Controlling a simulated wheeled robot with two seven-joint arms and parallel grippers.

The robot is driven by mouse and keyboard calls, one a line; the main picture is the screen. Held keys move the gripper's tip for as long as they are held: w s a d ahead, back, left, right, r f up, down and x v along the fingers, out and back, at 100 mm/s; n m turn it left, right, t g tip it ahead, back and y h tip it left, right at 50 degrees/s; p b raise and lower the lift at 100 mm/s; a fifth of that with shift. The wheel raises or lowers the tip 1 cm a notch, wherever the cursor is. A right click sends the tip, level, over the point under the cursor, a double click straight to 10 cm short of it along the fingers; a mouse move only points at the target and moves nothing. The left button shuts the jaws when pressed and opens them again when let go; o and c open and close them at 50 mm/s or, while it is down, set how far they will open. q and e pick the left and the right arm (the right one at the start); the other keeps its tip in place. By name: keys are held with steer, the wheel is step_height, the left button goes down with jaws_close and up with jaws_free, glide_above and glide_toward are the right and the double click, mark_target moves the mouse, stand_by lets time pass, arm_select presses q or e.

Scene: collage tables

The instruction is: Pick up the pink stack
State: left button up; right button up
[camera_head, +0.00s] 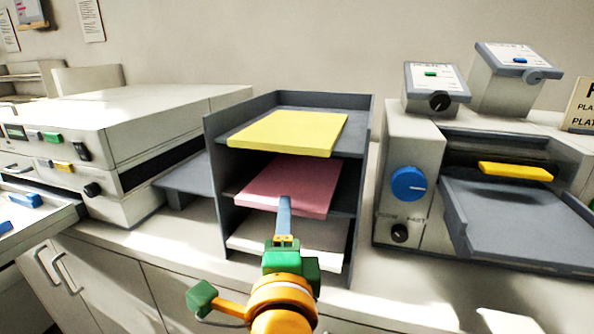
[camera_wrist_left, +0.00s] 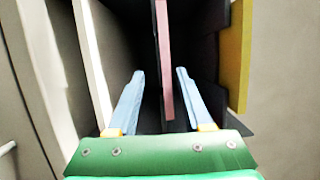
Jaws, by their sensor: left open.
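The pink stack (camera_head: 295,187) lies flat on the middle shelf of a dark grey tray rack (camera_head: 214,180), its front edge sticking out. My left gripper (camera_head: 285,203) is at that front edge, its blue fingers overlapping the pink in the head view. In the left wrist view my left gripper (camera_wrist_left: 160,73) is open, and the pink stack (camera_wrist_left: 164,62) shows edge-on between the two fingers, nearer the right one. I see no finger clearly touching it. My right gripper is in neither view.
A yellow stack (camera_head: 288,132) lies on the shelf above and a white stack (camera_head: 275,240) on the shelf below. A white machine (camera_head: 150,125) stands left of the rack. Another machine with a blue knob (camera_head: 408,184) and a grey tray (camera_head: 515,220) stands right.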

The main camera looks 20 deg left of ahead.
mark_target(311, 183)
arm_select(q)
steer(key=w, duration=0.1)
steer(key=w+a+p, duration=0.1)
steer(key=w+r, duration=0.1)
steer(key=w, duration=0.1)
steer(key=shift+a, duration=0.15)
steer(key=shift+w+a+f, duration=0.1)
steer(key=shift+w+f, duration=0.1)
steer(key=shift+w, duration=0.2)
steer(key=shift+s+r, duration=0.1)
steer(key=shift+s, duration=0.05)
jaws_close()
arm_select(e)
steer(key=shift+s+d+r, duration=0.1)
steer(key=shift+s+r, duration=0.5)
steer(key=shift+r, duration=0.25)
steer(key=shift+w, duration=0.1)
